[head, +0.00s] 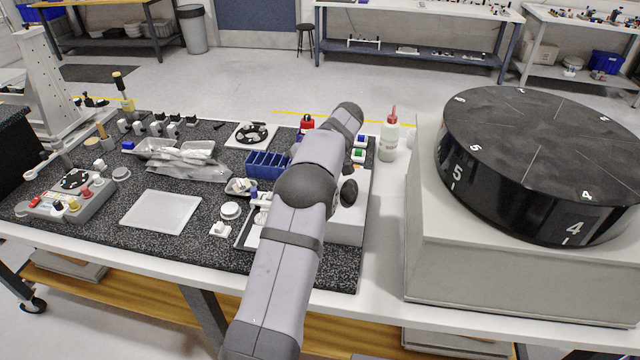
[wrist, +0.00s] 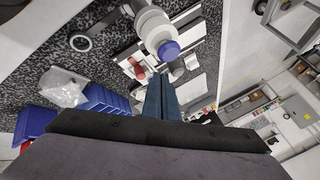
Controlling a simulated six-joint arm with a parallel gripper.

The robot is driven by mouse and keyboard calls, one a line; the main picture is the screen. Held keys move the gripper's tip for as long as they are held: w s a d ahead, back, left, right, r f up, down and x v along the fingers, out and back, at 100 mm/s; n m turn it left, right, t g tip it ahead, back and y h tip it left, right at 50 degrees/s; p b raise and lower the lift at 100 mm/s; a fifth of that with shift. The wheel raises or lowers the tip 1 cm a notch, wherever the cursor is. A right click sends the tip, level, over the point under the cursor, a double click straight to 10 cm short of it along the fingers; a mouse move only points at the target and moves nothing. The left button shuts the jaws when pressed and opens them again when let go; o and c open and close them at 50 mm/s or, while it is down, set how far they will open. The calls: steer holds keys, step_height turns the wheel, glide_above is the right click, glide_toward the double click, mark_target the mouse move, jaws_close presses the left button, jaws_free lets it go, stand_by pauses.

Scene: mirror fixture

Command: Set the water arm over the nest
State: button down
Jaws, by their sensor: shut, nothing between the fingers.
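A grey fixture box (head: 95,200) with red, yellow and black knobs stands at the left of the bench in the head view. A round black nest-like disc (head: 75,179) sits on its top. A thin rod with a pale round end (head: 30,175) reaches out to the left behind the box; it may be the water arm, but I cannot tell for sure. My gripper (wrist: 163,85) shows in the wrist view with its dark fingers together and nothing between them. A white stepped cylinder with a purple knob (wrist: 168,50) is just beyond the fingertips. In the head view my arm hides my gripper.
A blue divided bin (head: 265,165), a white plate (head: 160,211) and clear bags (head: 180,165) lie on the speckled mat. A squeeze bottle (head: 389,137) and a large black numbered drum (head: 540,150) stand right of my arm.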

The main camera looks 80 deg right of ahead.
steer(key=shift+s, duration=0.1)
steer(key=v, duration=0.7)
steer(key=shift+r, duration=0.15)
stand_by(0.3)
